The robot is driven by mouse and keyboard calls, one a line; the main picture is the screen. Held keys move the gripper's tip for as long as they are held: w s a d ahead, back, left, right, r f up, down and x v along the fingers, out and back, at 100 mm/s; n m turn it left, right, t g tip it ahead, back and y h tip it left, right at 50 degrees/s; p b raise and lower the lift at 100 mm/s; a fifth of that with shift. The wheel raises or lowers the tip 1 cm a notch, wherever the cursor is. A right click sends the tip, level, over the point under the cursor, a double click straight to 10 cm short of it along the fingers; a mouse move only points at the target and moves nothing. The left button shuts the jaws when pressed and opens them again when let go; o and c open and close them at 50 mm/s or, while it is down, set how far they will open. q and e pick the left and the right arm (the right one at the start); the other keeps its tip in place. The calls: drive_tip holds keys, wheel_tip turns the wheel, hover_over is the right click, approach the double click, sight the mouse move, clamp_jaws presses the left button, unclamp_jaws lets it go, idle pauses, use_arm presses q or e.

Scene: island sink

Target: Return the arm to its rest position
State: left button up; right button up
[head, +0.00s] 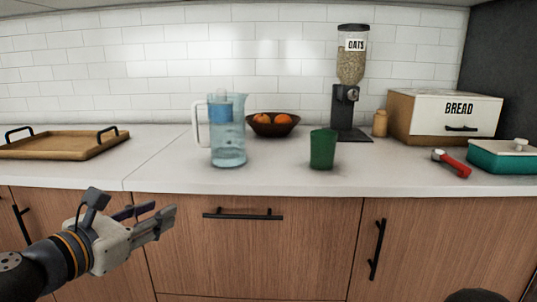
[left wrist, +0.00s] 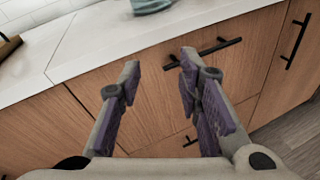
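My left gripper (head: 155,217) is in front of the wooden cabinet fronts, below the counter edge, at the lower left of the head view. In the left wrist view my left gripper (left wrist: 158,75) has its two fingers apart with nothing between them. A drawer front with a black handle (left wrist: 217,46) lies beyond the fingers. My right gripper does not show in either view. Only a dark rounded shape shows at the bottom right edge of the head view.
The white counter (head: 270,180) holds a water pitcher (head: 228,140), a green cup (head: 322,149), a fruit bowl (head: 273,124), an oats dispenser (head: 350,95), a bread box (head: 445,117), a red-handled tool (head: 452,164), a teal dish (head: 502,158) and a wooden tray (head: 60,145).

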use_arm(q)
drive_tip(key=s+d+f+m+g, duration=0.4)
drive_tip(key=d+f, duration=0.3)
drive_tip(key=f, duration=0.4)
drive_tip(key=s+d+f+m+g+p, duration=0.25)
drive_tip(key=s+f+m+g, duration=0.25)
drive_tip(key=s+f+m, duration=0.45)
drive_tip(key=s+a+f+m+g+y+p, duration=0.1)
drive_tip(key=s+a+f+m+g, duration=0.25)
drive_tip(key=s, duration=0.75)
drive_tip(key=s+f+m+g+y, duration=0.25)
drive_tip(key=s+f+m, duration=0.35)
drive_tip(key=s, duration=0.6)
drive_tip(key=s+a+m+g+y+p, duration=0.1)
drive_tip(key=s+a+m+g+y, duration=0.1)
drive_tip(key=s+a+m, duration=0.4)
drive_tip(key=s+a, duration=0.1)
drive_tip(key=s, duration=0.1)
drive_tip(key=shift+s+f, duration=0.3)
drive_tip(key=shift+s, duration=0.1)
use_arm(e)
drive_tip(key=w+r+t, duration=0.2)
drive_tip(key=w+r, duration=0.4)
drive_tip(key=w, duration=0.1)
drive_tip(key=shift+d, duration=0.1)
